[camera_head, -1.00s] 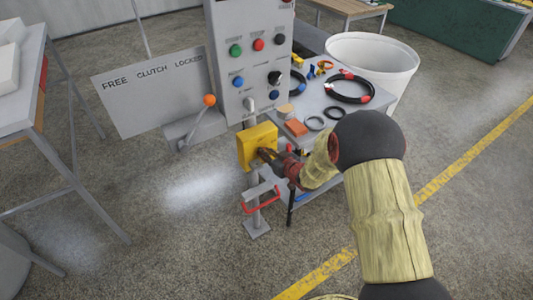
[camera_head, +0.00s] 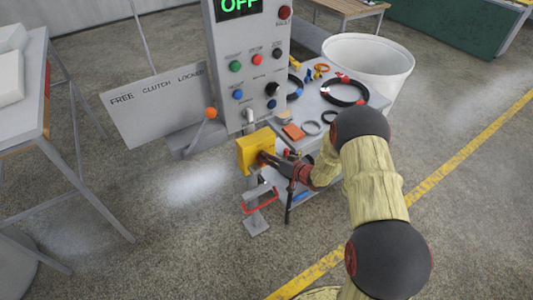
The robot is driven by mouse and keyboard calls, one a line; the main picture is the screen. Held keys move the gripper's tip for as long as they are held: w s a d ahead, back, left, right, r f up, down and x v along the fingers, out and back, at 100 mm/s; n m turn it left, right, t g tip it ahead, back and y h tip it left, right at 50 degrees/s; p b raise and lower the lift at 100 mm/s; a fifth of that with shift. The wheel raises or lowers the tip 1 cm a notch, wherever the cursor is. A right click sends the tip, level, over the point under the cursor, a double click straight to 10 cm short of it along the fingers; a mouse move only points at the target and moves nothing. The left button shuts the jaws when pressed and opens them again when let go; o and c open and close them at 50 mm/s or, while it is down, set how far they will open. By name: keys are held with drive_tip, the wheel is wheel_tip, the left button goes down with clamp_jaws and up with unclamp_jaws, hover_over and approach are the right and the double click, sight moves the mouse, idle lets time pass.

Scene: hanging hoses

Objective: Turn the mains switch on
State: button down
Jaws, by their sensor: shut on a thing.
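A yellow box (camera_head: 256,148) is mounted low on a post below the grey control panel (camera_head: 248,68). My gripper (camera_head: 266,158) is at the front face of this box, its fingers shut on a small part there. The held part is mostly hidden by the fingers, and I cannot tell which way it is turned. The panel's display (camera_head: 238,6) reads "OFF" in green. The panel carries green, red, blue and black buttons and knobs.
A grey shelf (camera_head: 318,108) with hose rings stands right of the panel, close to my arm. A white bin (camera_head: 368,60) is behind it. A sign reading "FREE CLUTCH LOCKED" (camera_head: 160,100) and an orange-knobbed lever (camera_head: 211,113) are at left. A red handle (camera_head: 262,205) is below.

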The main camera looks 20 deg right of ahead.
drive_tip(key=shift+w+d+f+m+y+p, duration=0.1)
drive_tip(key=shift+d+f+m+y+p, duration=0.15)
drive_tip(key=shift+m+y+p, duration=0.5)
drive_tip(key=shift+d+m, duration=0.1)
drive_tip(key=shift+m, duration=0.25)
drive_tip(key=c, duration=1.9)
unclamp_jaws()
drive_tip(key=v, duration=1.2)
